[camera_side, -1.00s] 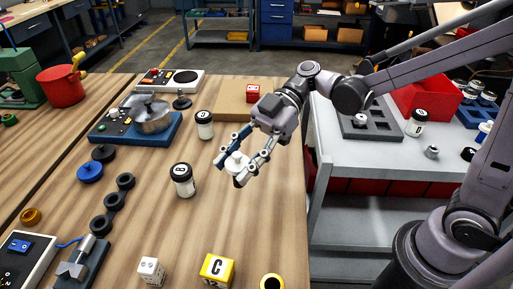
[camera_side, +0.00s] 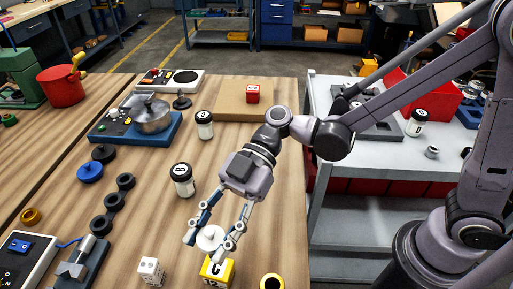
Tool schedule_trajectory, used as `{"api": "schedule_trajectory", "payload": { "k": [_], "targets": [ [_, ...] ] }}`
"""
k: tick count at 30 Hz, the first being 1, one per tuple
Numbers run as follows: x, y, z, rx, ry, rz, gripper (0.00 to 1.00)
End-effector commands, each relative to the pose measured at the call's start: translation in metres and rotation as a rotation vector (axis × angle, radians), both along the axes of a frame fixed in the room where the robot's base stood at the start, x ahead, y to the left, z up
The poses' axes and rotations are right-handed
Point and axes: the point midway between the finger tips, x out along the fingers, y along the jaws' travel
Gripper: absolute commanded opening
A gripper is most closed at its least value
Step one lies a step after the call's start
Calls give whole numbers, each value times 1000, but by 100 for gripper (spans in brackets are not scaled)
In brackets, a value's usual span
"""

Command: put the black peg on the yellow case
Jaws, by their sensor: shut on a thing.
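The right finger hides part of the case's top. I cannot tell whether the held piece touches the case. A dark upright piece with a wide base (camera_side: 182,101), possibly the black peg, stands at the back of the wooden table, apart from my gripper.
Black-lidded white jars (camera_side: 182,182) stand behind my gripper. The table's right edge is close.

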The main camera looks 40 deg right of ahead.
Motion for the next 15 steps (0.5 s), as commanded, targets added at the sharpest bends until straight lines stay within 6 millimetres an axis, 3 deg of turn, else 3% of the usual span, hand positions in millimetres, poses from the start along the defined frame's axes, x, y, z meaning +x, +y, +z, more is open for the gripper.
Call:
{"api": "schedule_trajectory", "payload": {
  "k": [15],
  "targets": [
    [-1, 3, -41, 1, 0, -1, 1]
  ]
}}
